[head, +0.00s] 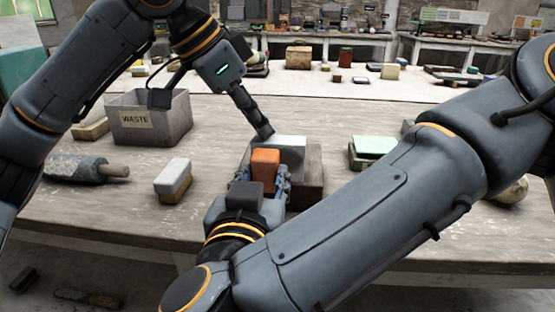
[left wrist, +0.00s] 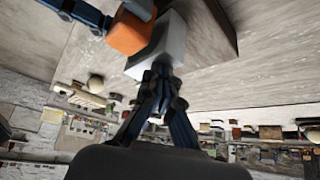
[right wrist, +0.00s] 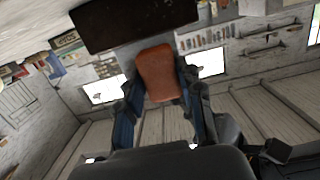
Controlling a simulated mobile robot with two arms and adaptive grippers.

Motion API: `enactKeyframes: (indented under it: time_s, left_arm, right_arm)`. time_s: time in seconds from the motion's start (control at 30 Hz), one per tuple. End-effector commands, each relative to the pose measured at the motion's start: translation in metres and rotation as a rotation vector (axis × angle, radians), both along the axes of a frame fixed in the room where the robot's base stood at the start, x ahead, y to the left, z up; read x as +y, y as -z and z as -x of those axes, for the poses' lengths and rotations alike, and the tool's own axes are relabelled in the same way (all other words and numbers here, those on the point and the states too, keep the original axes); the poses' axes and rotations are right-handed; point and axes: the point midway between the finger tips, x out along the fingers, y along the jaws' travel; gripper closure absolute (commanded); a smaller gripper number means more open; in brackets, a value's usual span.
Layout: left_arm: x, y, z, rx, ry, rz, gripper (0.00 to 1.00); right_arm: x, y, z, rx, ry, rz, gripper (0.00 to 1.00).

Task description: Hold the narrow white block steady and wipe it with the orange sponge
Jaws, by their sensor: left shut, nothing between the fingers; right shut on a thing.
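The narrow white block (head: 290,143) sits at the middle of the table, on or just behind a grey-brown base (head: 308,187). My left gripper (head: 265,133) is shut and empty, its tips at the block's top back edge. In the left wrist view the closed fingers (left wrist: 160,72) meet the end of the white block (left wrist: 172,40). My right gripper (head: 262,180) is shut on the orange sponge (head: 265,163), held upright in front of the block and hiding part of it. I cannot tell whether sponge and block touch. The sponge (right wrist: 158,73) also shows between the right wrist fingers (right wrist: 165,98).
A grey WASTE bin (head: 150,118) stands at the left behind a dark roller-like tool (head: 78,170). A white-and-tan block (head: 173,180) lies left of my right gripper. A pale green-topped block (head: 374,146) lies to the right. Bare table separates them.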

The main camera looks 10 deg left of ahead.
Motion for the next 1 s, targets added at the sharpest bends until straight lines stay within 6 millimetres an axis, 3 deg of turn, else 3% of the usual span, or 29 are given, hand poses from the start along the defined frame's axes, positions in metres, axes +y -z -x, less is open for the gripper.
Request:
enactKeyframes:
  time_s: [0.03,1.0]
  left_arm:
    - [0.0,0.008,0.001,0.016,0.005,-0.013,1.0]
    - [0.0,0.008,0.001,0.016,0.005,-0.013,1.0]
  right_arm:
    - [0.0,0.001,0.0,0.0,0.0,0.0,0.76]
    - [0.0,0.002,-0.012,0.0,0.0,0.0,0.76]
